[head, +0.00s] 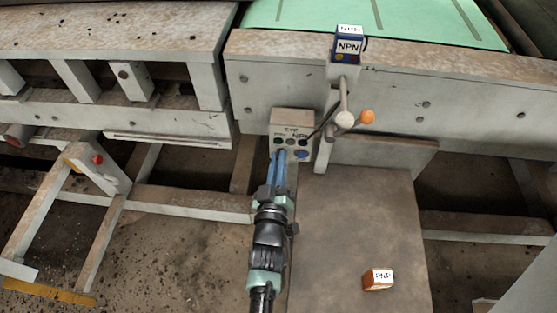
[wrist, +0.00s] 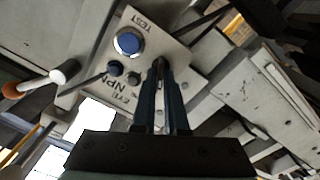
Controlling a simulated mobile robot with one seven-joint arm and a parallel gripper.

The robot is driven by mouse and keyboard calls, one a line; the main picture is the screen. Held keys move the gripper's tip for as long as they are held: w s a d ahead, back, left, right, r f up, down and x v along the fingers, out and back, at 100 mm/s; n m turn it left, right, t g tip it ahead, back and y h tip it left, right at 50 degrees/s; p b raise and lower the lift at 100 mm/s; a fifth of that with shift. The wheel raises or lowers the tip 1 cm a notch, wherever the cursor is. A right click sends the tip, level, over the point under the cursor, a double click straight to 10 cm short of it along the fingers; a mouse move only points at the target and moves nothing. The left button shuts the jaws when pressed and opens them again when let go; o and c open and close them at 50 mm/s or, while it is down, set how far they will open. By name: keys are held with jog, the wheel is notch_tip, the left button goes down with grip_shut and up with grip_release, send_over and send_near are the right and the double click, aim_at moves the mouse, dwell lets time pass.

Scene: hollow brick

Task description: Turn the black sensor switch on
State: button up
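My gripper (head: 278,154) reaches up to the lower left of the box face. In the wrist view its dark fingers (wrist: 161,68) point at the panel close together, over part of it. Whether they touch or hold a switch is hidden.
A blue NPN box (head: 348,48) sits on a post at the conveyor edge. A lever with an orange knob (head: 367,117) juts out right of the control box.

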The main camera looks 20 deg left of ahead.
grip_shut()
jog(key=shift+m, duration=0.4)
jog(key=m+b, duration=0.2)
jog(key=m, duration=0.1)
jog(key=m+b, duration=0.2)
jog(key=m, duration=0.2)
jog(key=m+b, duration=0.1)
jog(key=m, duration=0.3)
jog(key=shift+d+b, duration=0.35)
jog(key=shift+b, duration=0.05)
jog(key=shift+w, duration=0.1)
jog(key=o, duration=0.5)
grip_release()
